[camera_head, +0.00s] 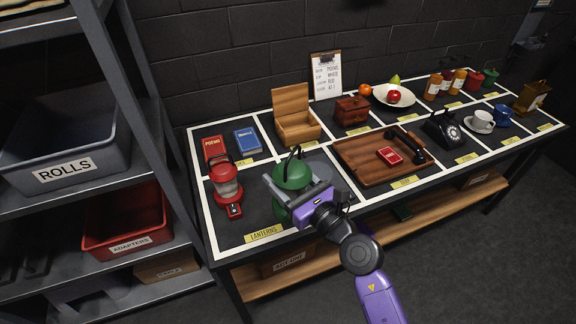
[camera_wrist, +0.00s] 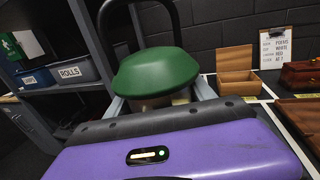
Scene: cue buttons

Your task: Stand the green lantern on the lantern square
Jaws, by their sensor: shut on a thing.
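The green lantern (camera_head: 291,173) is upright in my gripper (camera_head: 291,197), over the right part of the lantern square at the table's front left. Its green cap (camera_wrist: 155,72) and dark handle fill the middle of the wrist view. My gripper is shut on the lantern's body. The lantern's lower part is mostly hidden behind my gripper, so I cannot tell whether its base touches the table. The lantern square (camera_head: 234,243) has white borders and a yellow "LANTERNS" label (camera_head: 263,234) at its front edge.
A red book (camera_head: 213,148) and a blue book (camera_head: 247,140) lie behind the lantern square. A wooden tray (camera_head: 352,159) with a red item and a dark handset is to the right. An open wooden box (camera_head: 296,128) stands behind. Shelves with bins (camera_head: 64,152) flank the left.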

